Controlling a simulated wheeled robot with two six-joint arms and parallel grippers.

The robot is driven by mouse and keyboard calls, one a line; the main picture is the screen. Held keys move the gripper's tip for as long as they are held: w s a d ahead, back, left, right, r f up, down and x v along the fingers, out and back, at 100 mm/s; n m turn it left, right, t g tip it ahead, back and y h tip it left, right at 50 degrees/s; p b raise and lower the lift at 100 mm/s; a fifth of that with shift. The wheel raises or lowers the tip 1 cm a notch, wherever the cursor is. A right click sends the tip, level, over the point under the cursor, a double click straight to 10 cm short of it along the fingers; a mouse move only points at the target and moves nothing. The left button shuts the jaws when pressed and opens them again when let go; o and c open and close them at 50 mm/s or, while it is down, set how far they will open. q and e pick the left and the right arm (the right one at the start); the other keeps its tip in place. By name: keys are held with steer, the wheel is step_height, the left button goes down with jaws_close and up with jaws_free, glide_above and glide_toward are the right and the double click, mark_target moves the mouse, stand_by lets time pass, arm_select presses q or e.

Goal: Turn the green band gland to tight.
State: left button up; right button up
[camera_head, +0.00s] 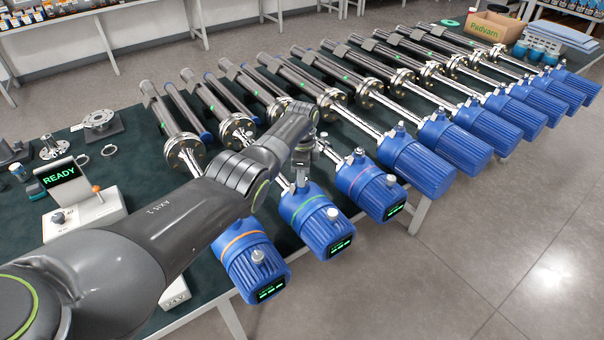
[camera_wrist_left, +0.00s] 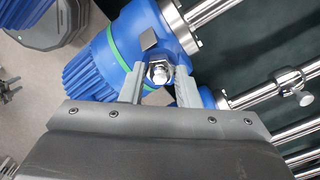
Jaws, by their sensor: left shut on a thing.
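The green band transmitter (camera_head: 315,222) is a blue ribbed housing with a green ring and a lit display. It lies at the table's front edge between an orange band one (camera_head: 250,262) and a pink band one (camera_head: 372,192). In the left wrist view its green band (camera_wrist_left: 114,48) shows at upper left. Its silver gland (camera_wrist_left: 160,72) sits between the fingertips. My left gripper (camera_head: 303,165) comes down over the housing near its neck. The left wrist view shows the same gripper (camera_wrist_left: 160,80) shut on the gland. The gland's tightness cannot be told. My right gripper is not seen.
More blue transmitters (camera_head: 460,138) lie in a row to the right on the dark green table (camera_head: 130,135). A white box (camera_head: 85,215) with a READY display stands at left. A cardboard box (camera_head: 495,28) stands at the far right. The floor in front is clear.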

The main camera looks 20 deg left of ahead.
arm_select(q)
steer(key=shift+w+r+m, duration=0.1)
steer(key=shift+m, duration=0.6)
steer(key=o, duration=1)
steer(key=shift+r, duration=0.45)
step_height(320, 180, up, 16)
steer(key=shift+r+b, duration=0.2)
steer(key=shift+b, duration=0.8)
